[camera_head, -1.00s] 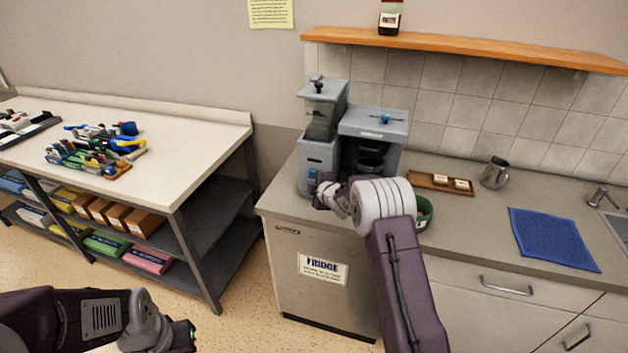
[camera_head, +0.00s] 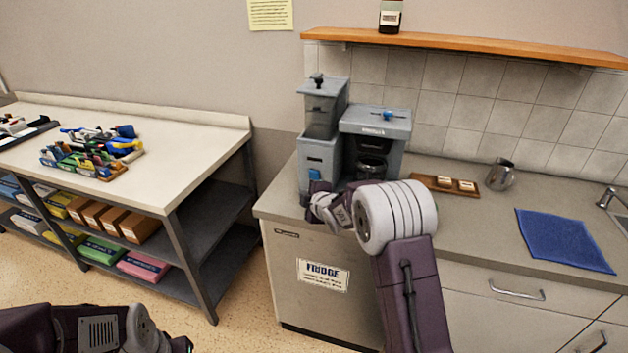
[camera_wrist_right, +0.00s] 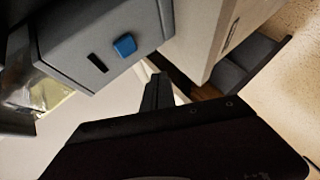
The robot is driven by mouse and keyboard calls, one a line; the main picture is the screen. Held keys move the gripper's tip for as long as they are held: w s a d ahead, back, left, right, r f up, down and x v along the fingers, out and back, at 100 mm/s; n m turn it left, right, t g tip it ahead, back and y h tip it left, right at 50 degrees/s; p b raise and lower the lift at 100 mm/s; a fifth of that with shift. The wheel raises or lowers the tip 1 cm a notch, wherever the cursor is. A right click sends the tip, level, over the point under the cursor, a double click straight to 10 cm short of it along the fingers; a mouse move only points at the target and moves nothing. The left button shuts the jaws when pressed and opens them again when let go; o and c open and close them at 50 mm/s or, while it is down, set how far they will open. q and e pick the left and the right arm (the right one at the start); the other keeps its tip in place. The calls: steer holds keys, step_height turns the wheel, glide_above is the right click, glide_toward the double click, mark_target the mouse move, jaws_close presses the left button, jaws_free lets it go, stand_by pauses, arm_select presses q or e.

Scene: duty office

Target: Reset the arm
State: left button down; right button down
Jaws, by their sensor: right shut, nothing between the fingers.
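My right arm reaches over the counter in the head view, with its right gripper (camera_head: 314,199) in front of the grey grinder (camera_head: 318,160). In the right wrist view, the shut, empty fingers (camera_wrist_right: 158,92) are apart from the grinder's grey body (camera_wrist_right: 95,40) with its blue button (camera_wrist_right: 124,45). My left arm shows at the lower left of the head view; its fingers are not clearly seen at the frame's bottom edge.
A coffee machine (camera_head: 378,135) stands beside the grinder. A wooden tray (camera_head: 430,180), a metal jug (camera_head: 500,174) and a blue cloth (camera_head: 565,240) lie to the right. A workbench (camera_head: 190,150) with tools stands left, across a floor gap.

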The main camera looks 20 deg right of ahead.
steer(key=s+a+r, duration=0.2)
steer(key=s+r, duration=0.2)
steer(key=r, duration=0.2)
steer(key=s+f+m+g, duration=0.4)
steer(key=s+f+m, duration=0.1)
steer(key=s, duration=0.6)
steer(key=s+f+m+g, duration=0.4)
steer(key=s+f+m, duration=0.1)
steer(key=s, duration=0.6)
steer(key=s+d+f+m+g+h, duration=0.1)
steer(key=s+f+m+g, duration=0.2)
steer(key=s, duration=0.8)
step_height(320, 180, down, 2)
steer(key=m, duration=0.2)
steer(key=shift+s+f+m+g, duration=0.25)
steer(key=shift+s+m+g, duration=0.05)
steer(key=shift+m+g, duration=0.1)
